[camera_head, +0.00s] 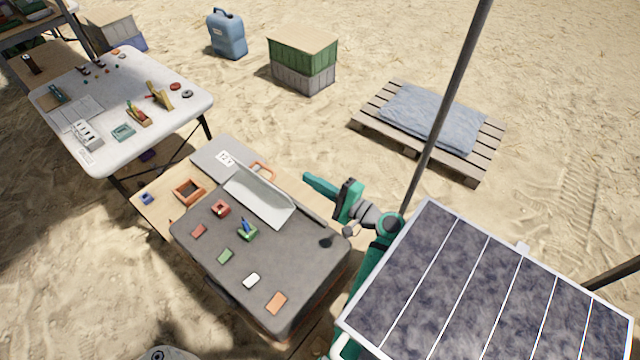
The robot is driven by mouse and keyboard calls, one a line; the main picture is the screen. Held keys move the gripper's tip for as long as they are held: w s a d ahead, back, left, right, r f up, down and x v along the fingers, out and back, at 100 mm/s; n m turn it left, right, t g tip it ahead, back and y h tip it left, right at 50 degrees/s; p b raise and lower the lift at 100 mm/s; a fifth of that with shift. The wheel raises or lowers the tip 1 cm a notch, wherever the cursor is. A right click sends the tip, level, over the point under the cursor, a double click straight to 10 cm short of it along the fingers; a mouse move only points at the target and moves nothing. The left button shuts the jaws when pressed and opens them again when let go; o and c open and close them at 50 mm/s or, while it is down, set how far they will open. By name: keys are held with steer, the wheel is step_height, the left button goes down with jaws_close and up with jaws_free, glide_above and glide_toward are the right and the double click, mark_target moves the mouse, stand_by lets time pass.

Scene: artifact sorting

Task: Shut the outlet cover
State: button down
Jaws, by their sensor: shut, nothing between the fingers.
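I take the outlet cover (258,202) to be the long pale panel at the back of the dark grey workbench top. It looks raised and tilted, with a light inner face, so it appears open. I cannot make out its hinge or the outlet itself. A small white plate with dark marks (226,158) sits on the grey surface behind it; I cannot tell if it is an outlet. My gripper (310,180) is shut and empty, in the air right of the cover and apart from it in the picture.
The grey top (210,258) carries several coloured blocks, a red holder (220,208) and a green holder (247,232). An orange frame (189,191) lies left. A dark pole (446,110) and a solar panel (480,290) stand right.

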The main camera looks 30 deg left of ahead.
steer(key=s+a+r, duration=0.1)
steer(key=s+a, duration=0.2)
steer(key=a, duration=0.3)
steer(key=shift+s+r, duration=0.15)
steer(key=shift+s, duration=0.15)
steer(key=shift+a, duration=0.1)
